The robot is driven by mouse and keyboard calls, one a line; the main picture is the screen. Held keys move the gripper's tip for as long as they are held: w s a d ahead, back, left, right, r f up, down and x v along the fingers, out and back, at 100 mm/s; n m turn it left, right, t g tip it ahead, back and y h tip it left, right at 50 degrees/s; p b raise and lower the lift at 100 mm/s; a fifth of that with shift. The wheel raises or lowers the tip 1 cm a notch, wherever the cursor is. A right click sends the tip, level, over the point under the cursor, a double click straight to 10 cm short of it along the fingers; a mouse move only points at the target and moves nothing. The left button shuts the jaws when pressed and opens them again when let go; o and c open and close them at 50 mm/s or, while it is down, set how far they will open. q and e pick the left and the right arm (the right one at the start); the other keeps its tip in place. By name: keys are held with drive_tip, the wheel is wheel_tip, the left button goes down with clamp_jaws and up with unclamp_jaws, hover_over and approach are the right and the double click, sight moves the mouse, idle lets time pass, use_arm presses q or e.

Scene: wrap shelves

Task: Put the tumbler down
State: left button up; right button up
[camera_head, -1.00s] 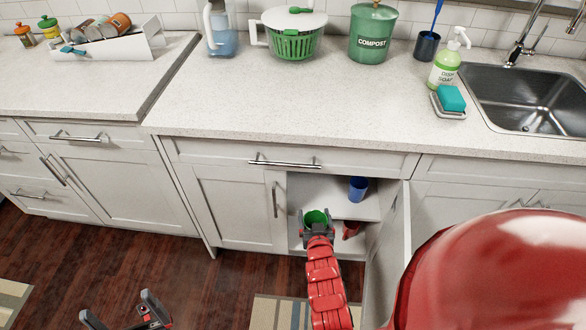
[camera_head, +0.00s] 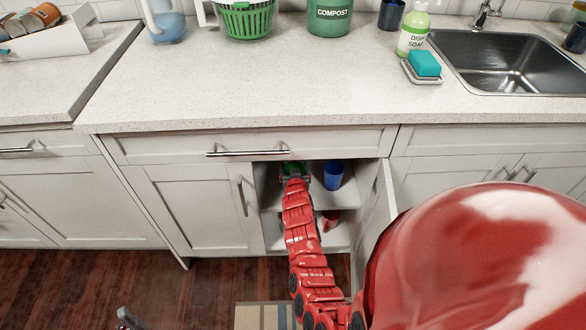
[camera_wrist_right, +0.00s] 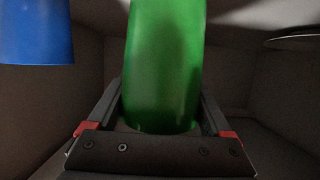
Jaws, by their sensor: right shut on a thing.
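The green tumbler (camera_head: 292,167) is inside the open cabinet, at the upper shelf, partly hidden by my right gripper (camera_head: 294,178) and the cabinet's top edge. In the right wrist view the tumbler (camera_wrist_right: 163,65) stands between the two fingers of my right gripper (camera_wrist_right: 160,128), which is shut on it. I cannot tell whether the tumbler touches the shelf (camera_head: 345,195). Of my left gripper, only a finger (camera_head: 127,318) shows at the bottom edge of the head view.
A blue cup (camera_head: 333,176) stands on the same shelf, right of the tumbler; it also shows in the right wrist view (camera_wrist_right: 37,32). A red cup (camera_head: 330,218) is on the level below. The open cabinet door (camera_head: 377,215) is close on the right. The drawer handle (camera_head: 247,153) projects above.

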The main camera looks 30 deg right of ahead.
drive_tip(key=w+d, duration=0.1)
drive_tip(key=w+b, duration=0.1)
drive_tip(key=shift+w+d+f, duration=0.15)
drive_tip(key=shift+w+d, duration=0.2)
wheel_tip(320, 180, down, 3)
drive_tip(key=shift+f+b, duration=0.2)
drive_tip(key=shift+b, duration=0.9)
drive_tip(key=shift+f, duration=0.15)
drive_tip(key=o, duration=1.3)
